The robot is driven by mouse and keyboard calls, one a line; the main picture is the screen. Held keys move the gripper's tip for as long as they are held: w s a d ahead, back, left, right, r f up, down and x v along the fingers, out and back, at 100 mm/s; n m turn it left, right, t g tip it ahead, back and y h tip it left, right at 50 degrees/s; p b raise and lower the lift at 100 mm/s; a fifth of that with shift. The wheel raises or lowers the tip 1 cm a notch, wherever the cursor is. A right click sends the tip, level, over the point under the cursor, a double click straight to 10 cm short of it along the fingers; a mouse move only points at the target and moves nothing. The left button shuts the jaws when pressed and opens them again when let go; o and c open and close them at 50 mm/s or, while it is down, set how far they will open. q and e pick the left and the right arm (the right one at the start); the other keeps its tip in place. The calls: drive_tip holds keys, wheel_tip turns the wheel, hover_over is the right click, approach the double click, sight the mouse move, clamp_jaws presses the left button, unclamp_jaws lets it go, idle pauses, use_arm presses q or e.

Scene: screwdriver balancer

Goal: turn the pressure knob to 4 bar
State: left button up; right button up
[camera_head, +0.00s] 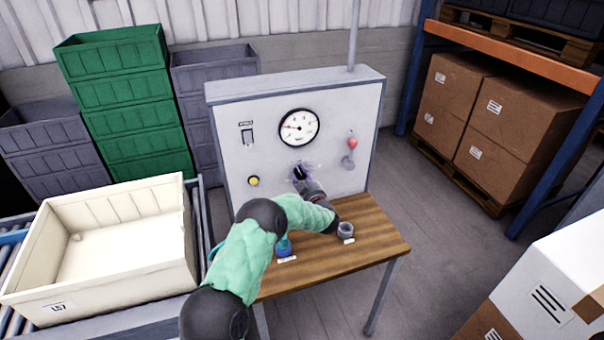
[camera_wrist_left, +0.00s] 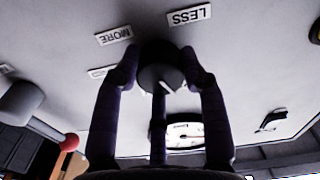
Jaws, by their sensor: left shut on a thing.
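The pressure knob (camera_wrist_left: 158,76) is dark and round with a white pointer mark, seen in the left wrist view on the panel (camera_head: 237,165). My left gripper (camera_wrist_left: 160,64) is shut on it, with fingers on both sides. In the head view my left gripper (camera_head: 300,176) reaches the panel below the gauge and mostly hides the knob. The round white gauge (camera_head: 299,127) has a red needle toward its left side; its figures are too small to read. Labels MORE (camera_wrist_left: 115,36) and LESS (camera_wrist_left: 189,16) flank the knob. My right gripper is not in view.
A yellow button (camera_head: 253,181), a switch (camera_head: 247,136) and a red-knobbed lever (camera_head: 351,145) share the panel. A grey cup (camera_head: 345,230) and a blue item (camera_head: 284,247) stand on the wooden bench (camera_head: 375,240). A cream crate (camera_head: 115,270) is at left.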

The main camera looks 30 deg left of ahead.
use_arm(q)
drive_tip(key=m, duration=0.2)
drive_tip(key=m+p, duration=0.1)
drive_tip(key=m, duration=0.1)
drive_tip(key=m+p, duration=0.1)
drive_tip(key=shift+d+f+m, duration=0.15)
drive_tip(key=shift+f+m, duration=0.2)
drive_tip(key=shift+m, duration=0.05)
drive_tip(key=shift+s+f+m+p, duration=0.15)
drive_tip(key=shift+m+p, duration=0.55)
drive_tip(key=shift+m, duration=0.6)
drive_tip(key=shift+f+m, duration=0.15)
drive_tip(key=shift+m, duration=0.15)
drive_tip(key=o, duration=1.1)
drive_tip(key=shift+o, duration=0.2)
drive_tip(key=shift+r, duration=0.4)
drive_tip(key=v, duration=1.1)
drive_tip(key=shift+s+d, duration=0.2)
drive_tip(key=shift+s, duration=0.15)
